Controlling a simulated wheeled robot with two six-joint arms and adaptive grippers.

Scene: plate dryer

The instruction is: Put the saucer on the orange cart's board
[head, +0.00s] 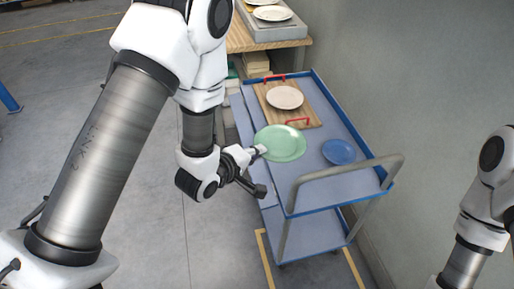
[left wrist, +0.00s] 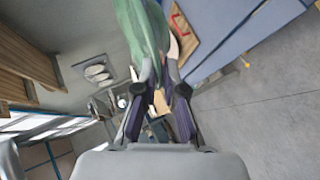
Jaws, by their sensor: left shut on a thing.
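My left gripper (head: 259,151) is shut on the near-left rim of a green saucer (head: 284,143). It holds the saucer over the left part of the cart (head: 330,189), which looks blue here, not orange. The wooden board (head: 304,108) with red handles lies on the cart's top, just beyond the saucer. A pale plate (head: 285,97) lies on the board. In the left wrist view the green saucer (left wrist: 140,28) shows edge-on between the fingers (left wrist: 158,75). My right arm is at the right edge, its gripper out of view.
A blue plate (head: 339,151) lies on the cart's top, right of the green saucer. A grey metal handle (head: 345,174) rises at the cart's near end. A wooden table (head: 268,40) with plates on a grey rack (head: 271,24) stands behind. A wall closes the right side.

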